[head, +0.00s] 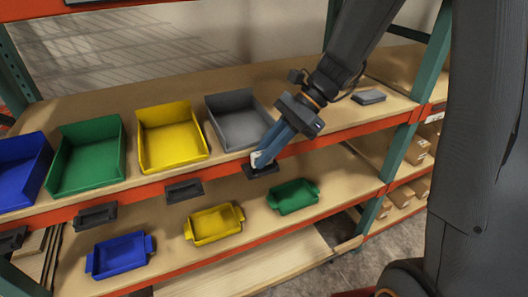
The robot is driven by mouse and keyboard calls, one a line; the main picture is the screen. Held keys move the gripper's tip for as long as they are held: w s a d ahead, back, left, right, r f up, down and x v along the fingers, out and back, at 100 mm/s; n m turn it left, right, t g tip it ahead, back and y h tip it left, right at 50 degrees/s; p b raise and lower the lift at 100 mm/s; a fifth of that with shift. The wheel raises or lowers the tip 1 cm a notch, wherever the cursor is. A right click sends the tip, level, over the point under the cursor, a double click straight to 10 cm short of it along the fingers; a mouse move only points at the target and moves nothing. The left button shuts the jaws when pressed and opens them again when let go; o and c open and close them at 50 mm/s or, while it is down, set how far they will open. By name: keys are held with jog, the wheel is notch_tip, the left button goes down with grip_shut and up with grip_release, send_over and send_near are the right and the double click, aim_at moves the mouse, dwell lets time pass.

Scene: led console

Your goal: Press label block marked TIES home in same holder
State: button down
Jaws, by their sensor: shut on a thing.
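My gripper (263,158), with blue-sided fingers, reaches down in front of the grey bin to the shelf's front edge. It is shut on a small pale block (256,156), which I take to be the label block. Its lettering is too small to read. The block is at the dark label holder (261,171) on the orange shelf edge below the grey bin. The fingers hide part of block and holder, and I cannot tell how deep the block sits.
Blue (20,172), green (87,156), yellow (172,137) and grey (238,121) bins stand on the upper shelf. Other dark holders (184,191) line its edge. Blue, yellow (214,224) and green trays sit below. A grey flat item (368,97) lies right. Green posts (418,95) flank the shelves.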

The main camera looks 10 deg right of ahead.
jog(key=shift+f, duration=0.65)
dwell(0.8)
jog(key=c, duration=1.7)
grip_release()
jog(key=shift+s, duration=0.1)
jog(key=shift+o, duration=0.2)
jog(key=b+v, duration=0.1)
jog(key=v, duration=0.7)
jog(key=shift+b, duration=0.3)
jog(key=shift+f, duration=0.1)
